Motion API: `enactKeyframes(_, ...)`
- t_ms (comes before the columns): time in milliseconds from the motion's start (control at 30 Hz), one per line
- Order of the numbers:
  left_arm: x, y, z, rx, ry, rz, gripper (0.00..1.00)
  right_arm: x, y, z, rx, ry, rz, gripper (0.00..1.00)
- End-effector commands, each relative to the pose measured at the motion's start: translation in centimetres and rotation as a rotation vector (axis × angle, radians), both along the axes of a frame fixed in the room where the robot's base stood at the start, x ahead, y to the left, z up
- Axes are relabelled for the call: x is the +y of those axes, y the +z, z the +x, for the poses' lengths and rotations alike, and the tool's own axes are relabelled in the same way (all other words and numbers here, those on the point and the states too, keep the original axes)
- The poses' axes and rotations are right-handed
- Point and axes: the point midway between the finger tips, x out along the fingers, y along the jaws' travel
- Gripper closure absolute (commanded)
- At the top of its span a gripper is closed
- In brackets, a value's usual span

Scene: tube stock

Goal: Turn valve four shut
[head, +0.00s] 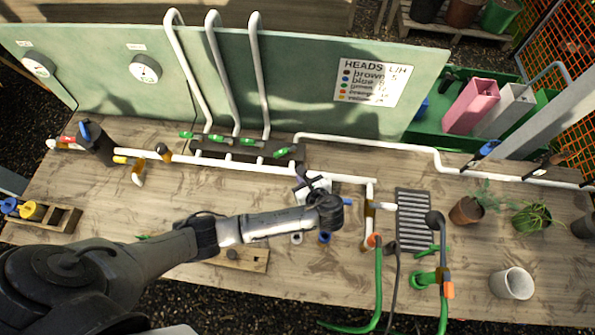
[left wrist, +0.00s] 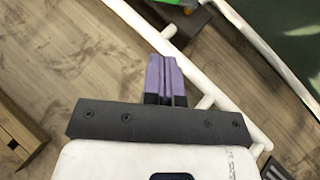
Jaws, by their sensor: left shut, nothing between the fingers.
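A row of green-handled valves sits on a dark manifold (head: 237,152) at the foot of three white upright pipes. The rightmost green handle (head: 281,152), which I take for valve four, lies near the manifold's right end; no valve number is readable. My left gripper (head: 301,172) is just to the right of and nearer than this handle, apart from it. In the left wrist view its purple fingers (left wrist: 165,80) are together and empty, pointing at the manifold end. A green handle (left wrist: 200,15) shows beyond them at the top edge. My right gripper is not in view.
A white pipe (head: 230,164) runs along the bench in front of the manifold. A green board (head: 300,85) with gauges and a colour-coded sign (head: 371,82) stands behind. Pots (head: 466,210), a grate (head: 413,220) and green hoses (head: 378,290) occupy the right side.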

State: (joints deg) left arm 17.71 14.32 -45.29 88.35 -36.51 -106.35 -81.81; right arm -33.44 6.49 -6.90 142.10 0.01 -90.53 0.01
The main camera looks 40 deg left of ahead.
Motion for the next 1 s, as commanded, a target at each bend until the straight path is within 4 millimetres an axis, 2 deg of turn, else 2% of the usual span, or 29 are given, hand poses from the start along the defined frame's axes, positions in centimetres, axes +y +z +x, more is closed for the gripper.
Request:
enactKeyframes(467, 6.9, -4.3, 3.2, -0.001, 0.000, 0.002, 1.00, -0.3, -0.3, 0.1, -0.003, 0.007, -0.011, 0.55)
enactKeyframes(700, 9.4, -4.2, 4.4, -0.002, -0.001, 0.000, 1.00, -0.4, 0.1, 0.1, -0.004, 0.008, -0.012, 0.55)
enactKeyframes(1000, 10.4, -4.2, 4.8, -0.002, -0.002, -0.001, 1.00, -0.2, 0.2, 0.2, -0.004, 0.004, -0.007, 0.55)
